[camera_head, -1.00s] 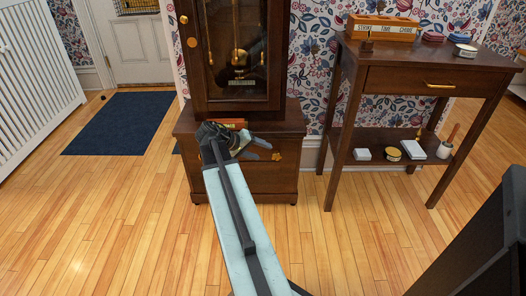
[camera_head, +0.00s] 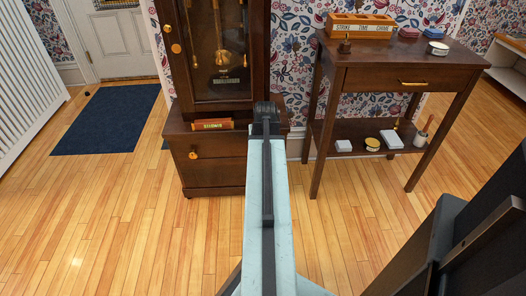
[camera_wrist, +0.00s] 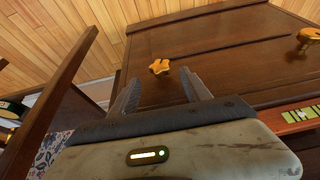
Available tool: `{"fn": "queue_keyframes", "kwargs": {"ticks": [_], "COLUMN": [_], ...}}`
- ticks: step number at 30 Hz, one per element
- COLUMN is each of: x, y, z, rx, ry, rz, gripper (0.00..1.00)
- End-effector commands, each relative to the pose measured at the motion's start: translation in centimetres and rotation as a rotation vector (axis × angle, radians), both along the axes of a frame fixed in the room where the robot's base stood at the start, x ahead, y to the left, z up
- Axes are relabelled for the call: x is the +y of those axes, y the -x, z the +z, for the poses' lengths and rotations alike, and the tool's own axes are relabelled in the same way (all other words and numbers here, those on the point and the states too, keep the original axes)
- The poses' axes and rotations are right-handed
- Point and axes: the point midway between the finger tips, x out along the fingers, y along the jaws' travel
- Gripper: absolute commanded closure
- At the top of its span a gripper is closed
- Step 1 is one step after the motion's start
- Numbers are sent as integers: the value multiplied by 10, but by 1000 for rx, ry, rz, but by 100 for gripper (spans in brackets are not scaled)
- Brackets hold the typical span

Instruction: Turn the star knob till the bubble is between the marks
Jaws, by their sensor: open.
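The star knob (camera_wrist: 159,66) is gold and sits on the front of the clock's wooden base. It shows in the wrist view just beyond my fingertips, between their lines. My gripper (camera_wrist: 160,78) is open, with nothing visible between its fingers, and I see no contact. In the head view my arm hides that knob, and the fingers do not show. A level vial (camera_wrist: 300,115) with a yellow-green window lies at the right edge of the wrist view, partly cut off. It shows in the head view on the base ledge (camera_head: 212,124).
A second gold knob (camera_head: 193,155) is on the left of the base front, also in the wrist view (camera_wrist: 308,37). The tall clock (camera_head: 215,50) stands above. A side table (camera_head: 400,75) with small items is close on the right. The floor in front is clear.

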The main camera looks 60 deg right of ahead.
Motion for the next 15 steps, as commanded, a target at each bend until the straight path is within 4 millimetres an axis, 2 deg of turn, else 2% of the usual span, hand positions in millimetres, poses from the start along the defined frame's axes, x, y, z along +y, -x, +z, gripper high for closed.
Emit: {"fn": "queue_keyframes", "kwargs": {"ticks": [1,9,15], "x": [-3,-17,-21], "y": [-2,-13,-16], "z": [-13,-58,-66], "rx": [0,0,0], "ry": [0,0,0], "rz": [0,1,1], "gripper": [44,44,44]}}
